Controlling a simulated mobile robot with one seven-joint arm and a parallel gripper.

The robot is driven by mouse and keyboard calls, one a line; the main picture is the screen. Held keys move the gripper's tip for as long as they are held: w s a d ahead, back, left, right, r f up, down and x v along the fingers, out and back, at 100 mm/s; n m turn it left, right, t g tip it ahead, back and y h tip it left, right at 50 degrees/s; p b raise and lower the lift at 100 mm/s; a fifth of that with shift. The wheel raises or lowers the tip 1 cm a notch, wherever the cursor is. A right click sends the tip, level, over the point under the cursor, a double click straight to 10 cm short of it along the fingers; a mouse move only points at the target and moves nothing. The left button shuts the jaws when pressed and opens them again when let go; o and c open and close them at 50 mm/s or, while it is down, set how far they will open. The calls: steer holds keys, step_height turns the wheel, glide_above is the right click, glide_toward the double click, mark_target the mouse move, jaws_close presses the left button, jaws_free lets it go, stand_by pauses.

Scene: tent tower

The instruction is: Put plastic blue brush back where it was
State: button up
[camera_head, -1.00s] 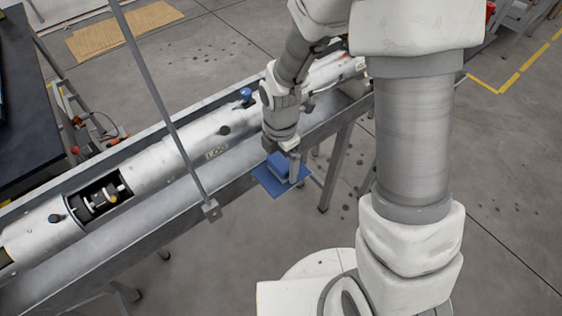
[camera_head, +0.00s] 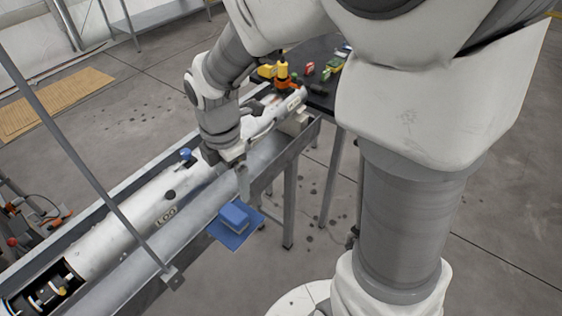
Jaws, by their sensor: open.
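A blue block-shaped thing, which looks like the plastic blue brush (camera_head: 234,215), lies on a flat blue plate (camera_head: 242,238) at the near edge of the long metal trough. No bristles can be made out. My gripper (camera_head: 243,182) is above and beyond the brush in the picture, clear of it, with its fingers pointing down. It is open and holds nothing that I can see.
A long white cylinder (camera_head: 125,226) with a small blue knob (camera_head: 186,154) lies in the metal trough (camera_head: 205,205). A thin grey post (camera_head: 85,155) rises from the trough's near edge. A dark table (camera_head: 322,98) with several coloured objects stands behind.

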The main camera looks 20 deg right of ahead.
steer(key=s+d+r+m+t, duration=0.2)
steer(key=s+d+r+m, duration=0.2)
steer(key=m, duration=0.7)
steer(key=s+d+r+m+t, duration=0.3)
steer(key=s+d+r+m, duration=0.2)
steer(key=s+r+m, duration=0.3)
steer(key=shift+d+r+m, duration=0.15)
steer(key=shift+r+m, duration=0.8)
steer(key=shift+m, duration=0.75)
steer(key=shift+c, duration=0.3)
